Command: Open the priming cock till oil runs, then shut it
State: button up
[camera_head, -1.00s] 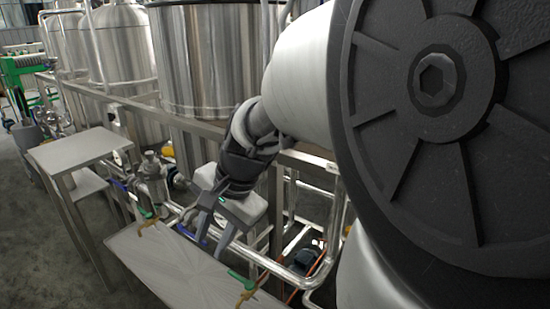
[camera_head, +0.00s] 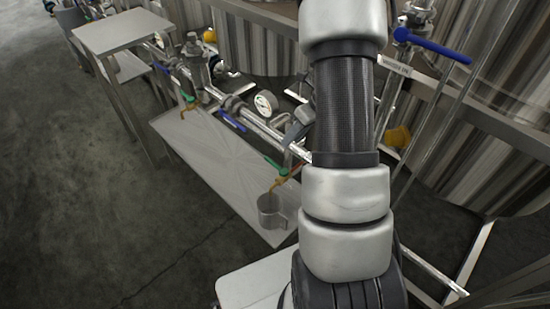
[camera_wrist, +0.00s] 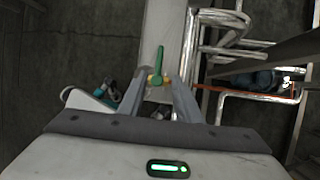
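Two small brass cocks with green handles hang from the pipe line in the head view, the farther one (camera_head: 188,101) and the nearer one (camera_head: 277,167). A metal mug (camera_head: 270,212) stands upright on the bench under the nearer cock's spout. I cannot tell whether oil runs from it. In the wrist view a green handle (camera_wrist: 161,58) on a brass body stands between and just beyond the fingertips of my gripper (camera_wrist: 156,74). The fingers are apart, with no clear contact. My arm hides most of the gripper in the head view.
A long metal bench (camera_head: 215,150) runs under the pipes. A blue-handled valve (camera_head: 232,121) and a pressure gauge (camera_head: 265,103) sit between the cocks. Another blue lever (camera_head: 433,45) is at upper right. A side table (camera_head: 122,30) stands far left; the floor at left is clear.

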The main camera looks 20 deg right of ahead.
aim_at(273, 162)
jog(key=b+x, duration=0.3)
jog(key=x, duration=1)
jog(key=shift+f, duration=0.25)
jog(key=shift+c, duration=0.4)
grip_shut()
